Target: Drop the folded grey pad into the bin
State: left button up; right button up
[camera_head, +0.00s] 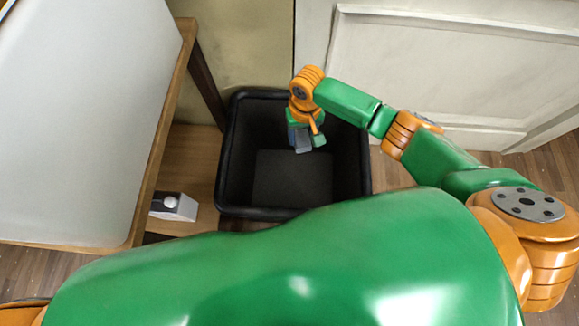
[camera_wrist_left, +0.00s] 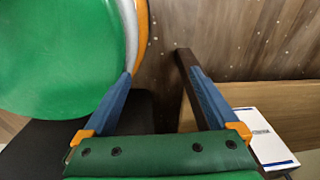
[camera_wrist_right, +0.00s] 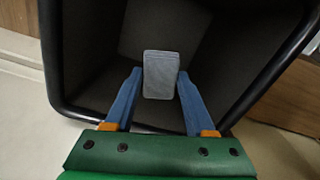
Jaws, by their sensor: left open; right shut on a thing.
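The folded grey pad (camera_wrist_right: 161,75) is a small grey block between the fingertips of my right gripper (camera_wrist_right: 160,76), which is shut on it. In the head view the pad (camera_head: 302,141) hangs below my right gripper (camera_head: 306,138), inside the outline of the bin's opening. The bin (camera_head: 224,160) is a black open-topped box with a thick rim; its dark floor shows bare. In the right wrist view the bin (camera_wrist_right: 53,75) surrounds the pad, which is apart from the walls. My left gripper (camera_wrist_left: 160,76) is open and empty; it is out of the head view.
A white tabletop (camera_head: 80,100) with a wooden edge stands left of the bin. A small white-grey box (camera_head: 174,206) lies on a wooden shelf (camera_head: 190,165) below it. A pale panelled front (camera_head: 440,70) stands behind the bin on the right.

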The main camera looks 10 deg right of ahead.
jog(key=shift+f, duration=0.35)
jog(key=shift+r, duration=0.15)
jog(key=o, duration=1.4)
pick_arm(q)
jog(key=shift+w+a+f, duration=0.2)
jog(key=shift+w+a, duration=0.05)
jog(key=shift+w, duration=0.45)
pick_arm(e)
notch_tip(320, 180, up, 7)
jog(key=p, duration=0.3)
jog(key=shift+r, duration=0.1)
pick_arm(q)
jog(key=s+d+r, duration=0.2)
jog(key=r, duration=0.1)
jog(key=shift+s+d, duration=0.15)
jog(key=shift+s, duration=0.05)
jog(key=shift+w, duration=0.1)
